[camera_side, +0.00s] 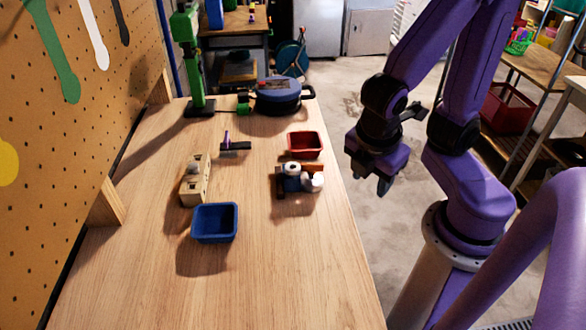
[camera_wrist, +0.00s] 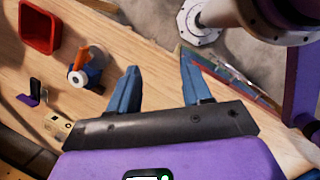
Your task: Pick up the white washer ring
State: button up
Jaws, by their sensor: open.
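A white ring-shaped piece with a dark centre (camera_wrist: 77,79) shows in the wrist view, against a blue part and an orange piece (camera_wrist: 97,58). I take it for the washer ring. In the side view a white round top (camera_side: 292,167) shows in the same small cluster at the table's right edge, with another white piece (camera_side: 314,182) beside it. I cannot tell for certain which is the washer. My gripper (camera_side: 384,184) is open and empty, off the table's right side, apart from the cluster. Its two blue fingers (camera_wrist: 158,62) are spread in the wrist view.
A red bin (camera_side: 305,145) stands just behind the cluster. A blue bin (camera_side: 214,223), a tan block (camera_side: 195,180) and a small purple-and-black item (camera_side: 235,146) lie to the left. A round blue case (camera_side: 278,96) and a green stand (camera_side: 187,55) are behind. The front of the table is clear.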

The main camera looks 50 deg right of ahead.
jog(key=w+a+f+n+t+h, duration=0.1)
jog(key=w+a+n+t+h, duration=0.25)
jog(key=n, duration=0.25)
jog(key=n+t+h, duration=0.2)
jog(key=n+t, duration=0.4)
send_near(295, 172)
jog(key=x, duration=0.3)
jog(key=shift+w+r, duration=0.15)
jog(key=shift+w, duration=0.2)
jog(key=shift+x, duration=2.5)
jog(key=shift+s+d, duration=0.1)
jog(key=shift+s, duration=0.05)
jog(key=shift+f, duration=0.25)
jog(key=c, duration=0.8)
